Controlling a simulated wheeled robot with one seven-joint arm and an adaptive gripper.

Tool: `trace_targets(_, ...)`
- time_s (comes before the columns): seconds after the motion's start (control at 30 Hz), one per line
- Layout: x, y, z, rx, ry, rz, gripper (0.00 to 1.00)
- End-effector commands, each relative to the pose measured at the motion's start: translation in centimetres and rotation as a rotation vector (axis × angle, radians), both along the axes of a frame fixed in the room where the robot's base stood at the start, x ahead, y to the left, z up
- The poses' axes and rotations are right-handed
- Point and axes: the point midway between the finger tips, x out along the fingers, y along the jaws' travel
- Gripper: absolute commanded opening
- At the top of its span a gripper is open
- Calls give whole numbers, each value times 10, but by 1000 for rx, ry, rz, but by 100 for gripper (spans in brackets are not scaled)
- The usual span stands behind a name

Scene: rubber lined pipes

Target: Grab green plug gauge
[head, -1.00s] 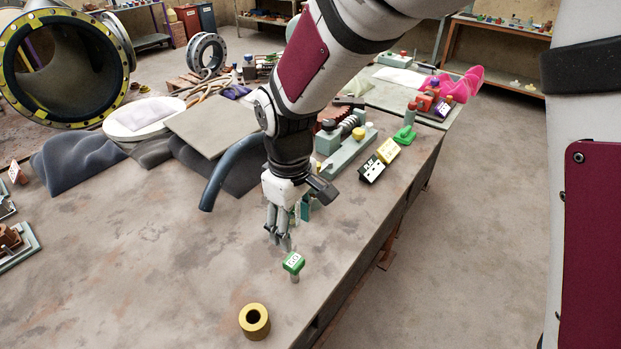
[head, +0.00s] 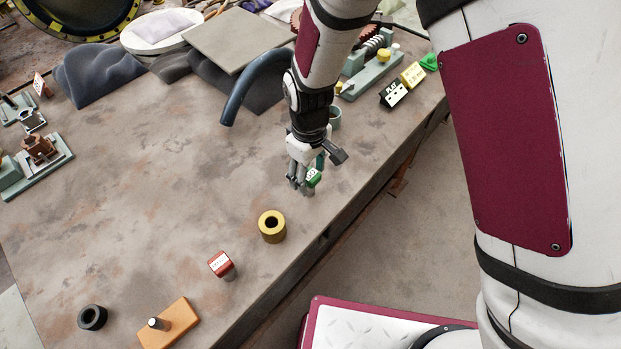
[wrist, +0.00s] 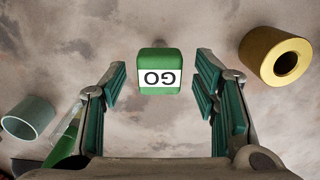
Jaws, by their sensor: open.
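The green plug gauge (wrist: 160,58) has a green block top with a white band marked "GO". In the wrist view it stands between my open fingers, centred and a little beyond the fingertips, with bare gaps on both sides. In the head view the green plug gauge (head: 313,178) is partly hidden by my gripper (head: 302,186), which points down at it near the table's right edge. My gripper also shows in the wrist view (wrist: 160,95), its teal pads apart and touching nothing.
A yellow ring (head: 272,226) stands close by, nearer the table's front. A red-topped gauge (head: 222,265), an orange block with a pin (head: 170,325) and a black ring (head: 92,317) lie further forward. A grey-green ring (wrist: 28,118) is at the left in the wrist view.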

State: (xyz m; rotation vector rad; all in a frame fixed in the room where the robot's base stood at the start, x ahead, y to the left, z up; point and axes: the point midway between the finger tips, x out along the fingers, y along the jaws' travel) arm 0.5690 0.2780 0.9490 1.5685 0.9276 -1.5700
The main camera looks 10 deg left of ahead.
Motion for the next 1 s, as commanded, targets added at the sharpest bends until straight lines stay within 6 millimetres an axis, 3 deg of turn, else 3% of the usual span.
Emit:
trace_targets(0.23, 0, 0, -2, 1, 0, 0, 55)
trace_targets(0.5, 0, 0, -1, 1, 0, 0, 0)
trace_targets(1.0, 1, 1, 9, 3, -3, 0, 0)
